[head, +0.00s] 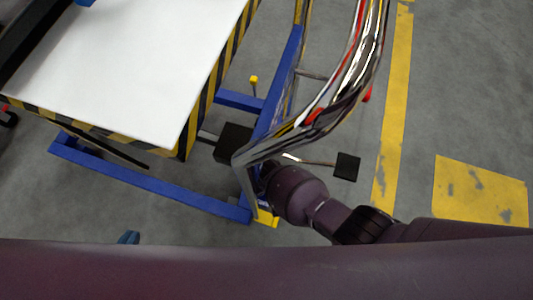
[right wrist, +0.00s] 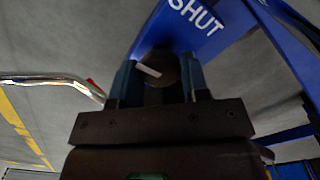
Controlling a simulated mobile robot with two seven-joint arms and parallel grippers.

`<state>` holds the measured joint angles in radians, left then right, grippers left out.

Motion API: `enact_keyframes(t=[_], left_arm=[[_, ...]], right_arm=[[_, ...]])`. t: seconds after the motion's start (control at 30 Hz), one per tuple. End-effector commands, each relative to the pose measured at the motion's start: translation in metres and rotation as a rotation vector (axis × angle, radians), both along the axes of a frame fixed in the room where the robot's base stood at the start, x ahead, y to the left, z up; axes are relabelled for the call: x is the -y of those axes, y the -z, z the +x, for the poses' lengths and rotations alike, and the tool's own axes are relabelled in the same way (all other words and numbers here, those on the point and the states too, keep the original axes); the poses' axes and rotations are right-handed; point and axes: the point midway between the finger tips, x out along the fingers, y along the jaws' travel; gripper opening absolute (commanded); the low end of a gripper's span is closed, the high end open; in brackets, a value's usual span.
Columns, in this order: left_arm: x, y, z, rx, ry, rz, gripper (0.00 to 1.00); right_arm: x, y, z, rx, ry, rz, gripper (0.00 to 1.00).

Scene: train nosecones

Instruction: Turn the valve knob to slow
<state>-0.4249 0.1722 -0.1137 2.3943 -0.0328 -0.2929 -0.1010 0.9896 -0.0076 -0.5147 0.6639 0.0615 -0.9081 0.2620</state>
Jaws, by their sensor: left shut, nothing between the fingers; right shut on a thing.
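The valve knob (right wrist: 162,70) is a dark round knob with a white pointer line, in the upper middle of the right wrist view. It sits at a blue panel (right wrist: 178,35) with the white word SHUT above and right of it. No slow label shows. The pointer slants slightly, its left end higher. My right gripper (right wrist: 158,82) is shut on the knob, one blue finger on each side. In the head view my right arm reaches in from the right to the bent metal rail, and its fingertips are hidden.
A shiny bent metal rail (head: 345,97) with red parts stands close to my right wrist. A white-topped table (head: 125,65) with striped edges and a blue frame (head: 150,180) stands left. A black pedal-like block (head: 347,166) is right of the rail. Floor farther right is clear.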

Motion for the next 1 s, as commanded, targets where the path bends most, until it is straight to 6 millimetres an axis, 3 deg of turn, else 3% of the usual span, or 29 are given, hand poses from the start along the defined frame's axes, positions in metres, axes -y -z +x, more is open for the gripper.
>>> enact_keyframes(t=[0.37, 0.4, 0.57, 0.87, 1.0], left_arm=[[0.000, 0.000, 0.000, 0.000, 0.000, 0.000, 0.00], [0.000, 0.000, 0.000, 0.000, 0.000, 0.000, 0.00], [0.000, 0.000, 0.000, 0.000, 0.000, 0.000, 0.00], [0.000, -0.002, 0.001, 0.003, 0.000, 0.001, 0.00], [0.000, -0.009, 0.004, 0.008, 0.001, 0.006, 0.00]], right_arm=[[0.000, 0.000, 0.000, 0.000, 0.004, 0.000, 0.18], [0.000, 0.000, 0.000, 0.000, 0.004, 0.001, 0.43], [0.000, 0.000, 0.000, 0.000, 0.004, 0.000, 0.67], [0.000, -0.002, 0.000, 0.001, 0.004, 0.000, 0.67], [0.000, -0.013, 0.004, 0.006, 0.004, 0.001, 0.67]])
